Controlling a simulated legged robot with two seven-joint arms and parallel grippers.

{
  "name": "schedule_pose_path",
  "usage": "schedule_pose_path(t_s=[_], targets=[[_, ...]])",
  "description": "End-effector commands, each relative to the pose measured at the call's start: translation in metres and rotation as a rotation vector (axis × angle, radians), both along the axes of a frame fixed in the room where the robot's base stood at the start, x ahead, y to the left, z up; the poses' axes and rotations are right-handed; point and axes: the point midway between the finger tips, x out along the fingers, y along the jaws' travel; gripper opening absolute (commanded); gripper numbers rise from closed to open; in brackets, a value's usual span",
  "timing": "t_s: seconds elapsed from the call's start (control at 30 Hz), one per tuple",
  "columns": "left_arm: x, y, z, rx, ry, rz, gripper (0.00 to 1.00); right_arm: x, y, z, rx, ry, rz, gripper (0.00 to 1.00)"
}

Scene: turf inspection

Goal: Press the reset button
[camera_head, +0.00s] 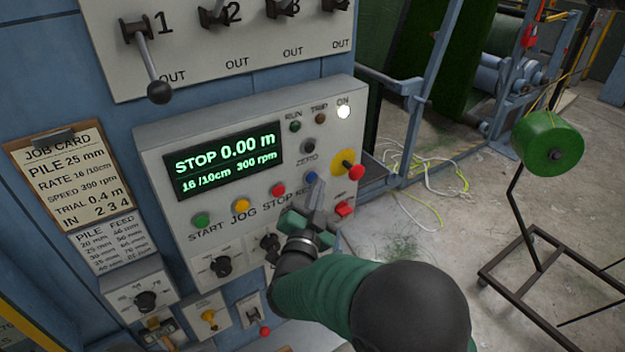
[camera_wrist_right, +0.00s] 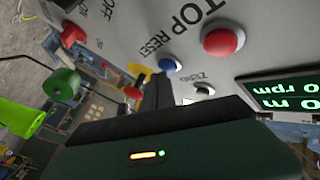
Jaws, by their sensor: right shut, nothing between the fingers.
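The blue reset button (camera_head: 311,177) is on the sloped grey control panel (camera_head: 178,142), right of the red stop button (camera_head: 277,190). Its label is partly hidden by my gripper. In the right wrist view the blue button (camera_wrist_right: 169,65) shows beside the word RESET, with the red stop button (camera_wrist_right: 222,39) to its right. My right gripper (camera_head: 318,187) is shut and empty, its fingertips close to the blue button. In the wrist view its dark fingers (camera_wrist_right: 168,92) end just below the button. I cannot tell whether they touch it. My left gripper is not in view.
A display (camera_head: 222,160) reads STOP 0.00 m. Knobs (camera_head: 221,266) lie below. A green spool (camera_head: 548,143) stands on a frame at the right.

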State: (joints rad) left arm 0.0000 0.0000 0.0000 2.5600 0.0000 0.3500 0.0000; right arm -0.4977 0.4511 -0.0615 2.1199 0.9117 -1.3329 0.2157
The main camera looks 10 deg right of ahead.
Motion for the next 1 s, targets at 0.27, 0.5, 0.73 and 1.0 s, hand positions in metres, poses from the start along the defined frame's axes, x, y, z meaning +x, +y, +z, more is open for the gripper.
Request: schedule_pose_path(t_s=[0.27, 0.5, 0.73, 1.0], targets=[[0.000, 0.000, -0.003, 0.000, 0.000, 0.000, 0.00, -0.009, -0.003, 0.000, 0.000, 0.000, 0.000, 0.00], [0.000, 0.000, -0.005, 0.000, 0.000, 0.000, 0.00, -0.012, -0.004, -0.001, 0.000, -0.001, -0.001, 0.00], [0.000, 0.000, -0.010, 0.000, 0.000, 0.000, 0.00, -0.034, -0.012, -0.001, 0.000, -0.001, -0.001, 0.00], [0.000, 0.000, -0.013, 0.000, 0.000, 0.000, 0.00, -0.055, -0.020, 0.000, -0.001, -0.001, 0.000, 0.00]])
